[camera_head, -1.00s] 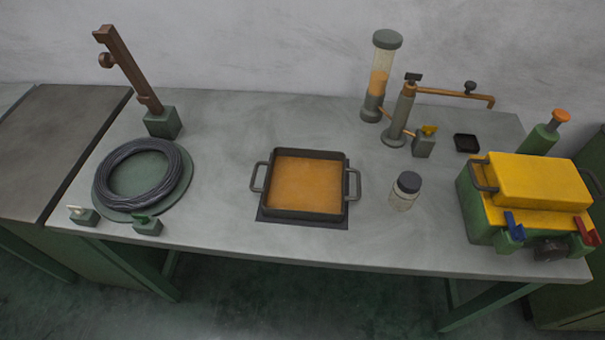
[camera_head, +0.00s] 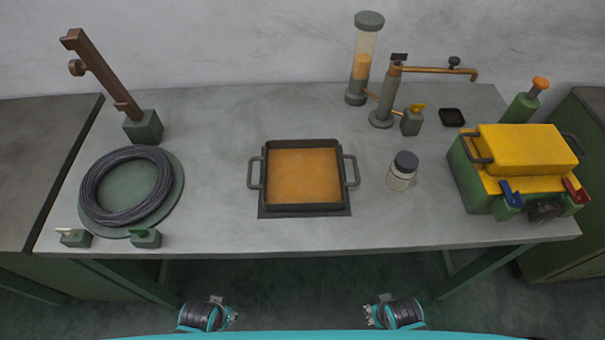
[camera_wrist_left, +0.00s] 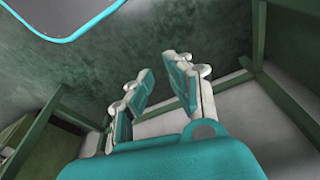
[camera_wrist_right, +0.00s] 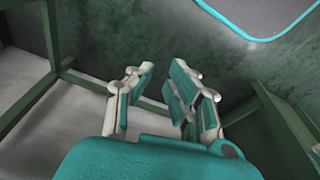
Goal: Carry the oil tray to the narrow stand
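The oil tray (camera_head: 302,208) is a dark square pan with amber oil and a loop handle on each side. It sits level on a dark mat (camera_head: 340,212) near the front middle of the grey bench. My left gripper (camera_head: 236,317) and right gripper (camera_head: 369,315) are low in front of the bench, apart from the tray. In the left wrist view my left gripper (camera_wrist_left: 160,77) is open and empty. In the right wrist view my right gripper (camera_wrist_right: 160,72) is open and empty. I cannot tell which surface is the narrow stand.
A wire coil (camera_head: 92,187) lies at the left, near a brown post (camera_head: 100,72). A jar (camera_head: 402,172) stands right of the tray. A yellow-topped green machine (camera_head: 525,150) is farther right. A dark-topped table (camera_head: 40,150) adjoins left; a green cabinet (camera_head: 570,220) stands right.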

